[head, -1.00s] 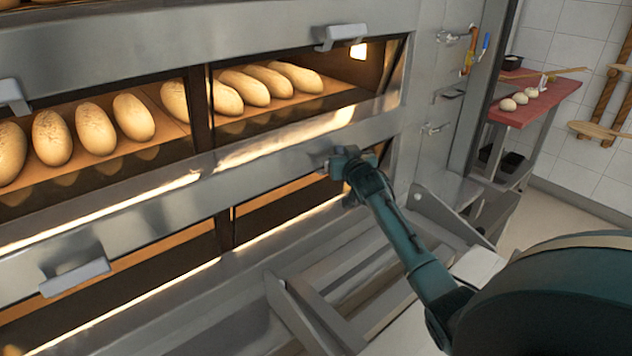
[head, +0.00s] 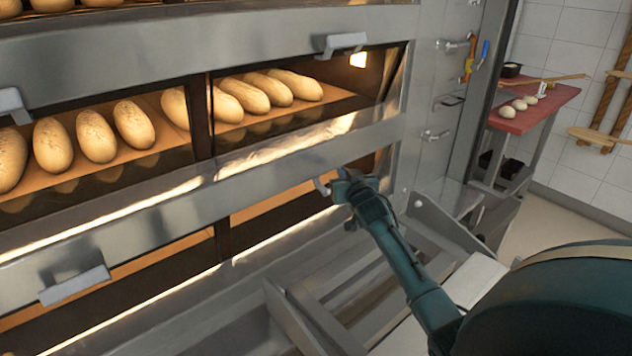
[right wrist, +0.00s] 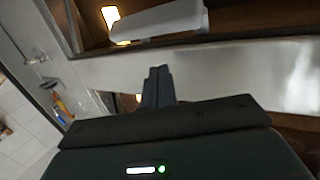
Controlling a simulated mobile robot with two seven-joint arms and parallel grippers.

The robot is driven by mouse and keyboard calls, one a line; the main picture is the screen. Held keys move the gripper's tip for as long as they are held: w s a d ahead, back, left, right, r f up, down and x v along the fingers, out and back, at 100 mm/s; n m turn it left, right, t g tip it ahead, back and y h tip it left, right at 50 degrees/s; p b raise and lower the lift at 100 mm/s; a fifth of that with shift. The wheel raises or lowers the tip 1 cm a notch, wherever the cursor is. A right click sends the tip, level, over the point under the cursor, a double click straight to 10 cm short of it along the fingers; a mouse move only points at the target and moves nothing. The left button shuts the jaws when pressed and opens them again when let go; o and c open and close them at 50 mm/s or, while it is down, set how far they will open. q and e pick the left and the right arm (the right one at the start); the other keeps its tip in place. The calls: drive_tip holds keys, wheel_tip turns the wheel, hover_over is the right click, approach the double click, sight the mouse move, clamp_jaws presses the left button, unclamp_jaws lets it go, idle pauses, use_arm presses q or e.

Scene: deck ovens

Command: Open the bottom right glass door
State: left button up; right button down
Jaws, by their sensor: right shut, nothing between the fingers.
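The bottom right glass door (head: 285,205) is the lower right pane of the oven front, under the deck with the loaves. It looks closed, with a warm glow behind it. My right gripper (head: 328,187) is in front of its upper right part, shut and empty. The gripper and arm hide part of the door, and I cannot make out its handle in the head view. In the right wrist view the shut fingers (right wrist: 158,85) point at the steel front, and a pale bar handle (right wrist: 160,22) lies beyond them. I cannot tell whether the fingers touch anything. My left gripper is out of view.
The upper right door has a handle (head: 340,44), and the bottom left door has another (head: 75,285). Steel brackets (head: 445,222) stick out low in front of the oven. A red-topped table (head: 530,110) stands at the right, with open floor before it.

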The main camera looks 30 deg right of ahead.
use_arm(q)
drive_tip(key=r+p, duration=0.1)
drive_tip(key=p, duration=0.1)
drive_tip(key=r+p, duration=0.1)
drive_tip(key=p, duration=0.1)
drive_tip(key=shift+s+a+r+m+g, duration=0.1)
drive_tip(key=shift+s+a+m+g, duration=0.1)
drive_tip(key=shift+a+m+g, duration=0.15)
use_arm(e)
drive_tip(key=v, duration=0.5)
drive_tip(key=shift+r, duration=0.35)
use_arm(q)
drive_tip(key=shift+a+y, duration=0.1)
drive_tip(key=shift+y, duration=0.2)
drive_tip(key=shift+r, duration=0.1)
